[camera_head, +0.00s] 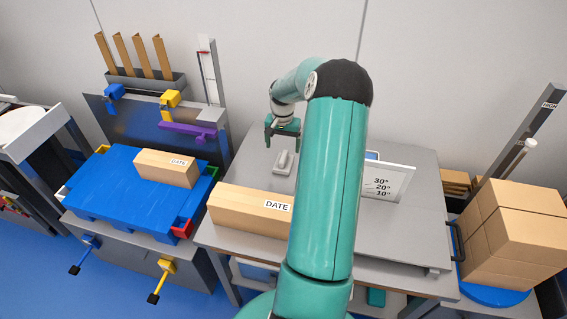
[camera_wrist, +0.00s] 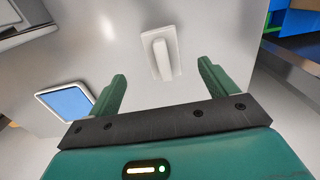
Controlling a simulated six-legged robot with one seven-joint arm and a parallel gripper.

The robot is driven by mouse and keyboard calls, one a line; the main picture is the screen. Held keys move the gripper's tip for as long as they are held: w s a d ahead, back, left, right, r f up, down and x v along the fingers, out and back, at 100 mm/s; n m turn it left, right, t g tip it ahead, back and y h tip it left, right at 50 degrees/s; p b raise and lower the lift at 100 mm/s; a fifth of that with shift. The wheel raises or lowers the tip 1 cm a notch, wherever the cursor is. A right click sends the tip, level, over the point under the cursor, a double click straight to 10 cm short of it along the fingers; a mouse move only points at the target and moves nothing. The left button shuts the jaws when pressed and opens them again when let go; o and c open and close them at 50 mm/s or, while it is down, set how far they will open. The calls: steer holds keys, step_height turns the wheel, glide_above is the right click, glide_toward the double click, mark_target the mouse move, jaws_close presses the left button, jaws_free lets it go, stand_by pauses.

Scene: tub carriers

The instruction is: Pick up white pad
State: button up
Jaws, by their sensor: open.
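The white pad (camera_head: 283,163) is a small flat block with a raised grip on top. It lies on the grey table. The pad is apart from both fingers.
A long box marked DATE (camera_head: 250,210) lies on the table in front of the pad. An angle board (camera_head: 388,182) stands to the right. A blue-screened device (camera_wrist: 66,102) lies left in the wrist view. A blue platform (camera_head: 115,200) with another box is at left; stacked cartons (camera_head: 515,235) are at right.

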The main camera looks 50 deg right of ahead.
mark_target(283, 159)
step_height(283, 159, down, 10)
steer(key=shift+w+d, duration=0.1)
steer(key=shift+w, duration=0.05)
stand_by(0.3)
steer(key=shift+c, duration=0.3)
steer(key=c, duration=1.1)
